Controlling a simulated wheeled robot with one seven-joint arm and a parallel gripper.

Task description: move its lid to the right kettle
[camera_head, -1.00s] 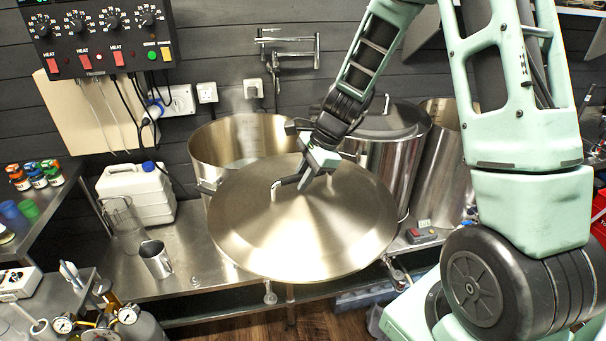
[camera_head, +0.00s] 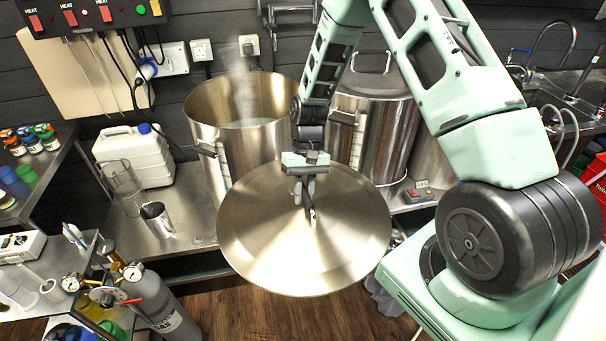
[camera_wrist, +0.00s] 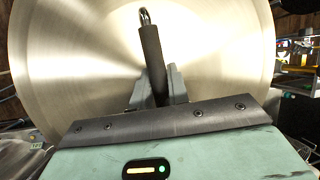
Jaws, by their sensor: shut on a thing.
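A large round steel lid (camera_head: 262,235) hangs in front of the bench, tilted toward the head camera. My gripper (camera_head: 307,190) is shut on the lid's bar handle, which also shows between the fingers in the wrist view (camera_wrist: 152,60). An open, steaming steel kettle (camera_head: 205,110) stands behind the lid to the left; the lid hides part of its lower front. Another kettle (camera_head: 388,135) stands to its right with a lid (camera_head: 372,78) on top. My arm hides part of the gap between them.
A gas cylinder (camera_head: 165,305) and gauges are at lower left. The control box (camera_head: 85,15) hangs above. Wooden floor below is open.

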